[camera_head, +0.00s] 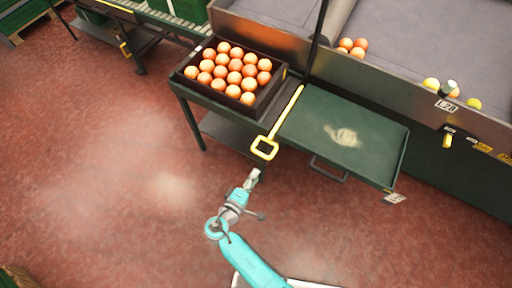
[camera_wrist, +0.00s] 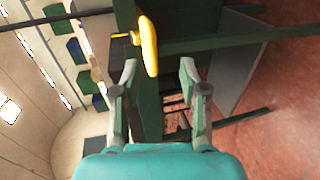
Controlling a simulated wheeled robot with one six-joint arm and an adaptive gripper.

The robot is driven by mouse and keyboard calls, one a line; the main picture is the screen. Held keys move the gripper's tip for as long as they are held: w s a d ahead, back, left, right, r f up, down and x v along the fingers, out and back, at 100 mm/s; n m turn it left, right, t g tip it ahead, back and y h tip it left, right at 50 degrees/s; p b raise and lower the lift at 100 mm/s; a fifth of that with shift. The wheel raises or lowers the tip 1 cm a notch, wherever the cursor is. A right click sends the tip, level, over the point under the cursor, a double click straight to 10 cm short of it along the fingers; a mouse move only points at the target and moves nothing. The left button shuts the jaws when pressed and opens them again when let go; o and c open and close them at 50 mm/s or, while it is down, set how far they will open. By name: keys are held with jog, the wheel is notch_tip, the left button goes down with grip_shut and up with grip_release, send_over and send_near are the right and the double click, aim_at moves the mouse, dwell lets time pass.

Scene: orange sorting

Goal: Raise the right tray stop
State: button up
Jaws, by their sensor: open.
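The right tray stop (camera_head: 284,116) is a yellow bar with a square loop handle (camera_head: 264,148) at its near end. It lies low between the orange crate and the green tray, with its loop over the front edge of the stand. My gripper (camera_head: 253,177) is just in front of and below the loop, apart from it. In the wrist view, my gripper (camera_wrist: 158,72) is open and empty. There the yellow loop (camera_wrist: 149,45) appears edge-on ahead of the fingertips, a little left of the middle between them.
A dark crate (camera_head: 268,94) full of oranges stands left of the bar. The green tray (camera_head: 385,135) with a pale patch lies to the right, with a dark handle (camera_head: 328,170) below its front edge. A grey conveyor (camera_head: 405,45) carries some fruit behind. The red floor in front is clear.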

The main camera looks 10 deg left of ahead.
aim_at(262, 154)
jog(key=w, duration=0.3)
jog(key=w+d, duration=0.1)
jog(key=w, duration=0.3)
jog(key=w+f, duration=0.1)
jog(key=w, duration=0.2)
jog(key=shift+w+d, duration=0.2)
jog(key=shift+d, duration=0.05)
grip_shut()
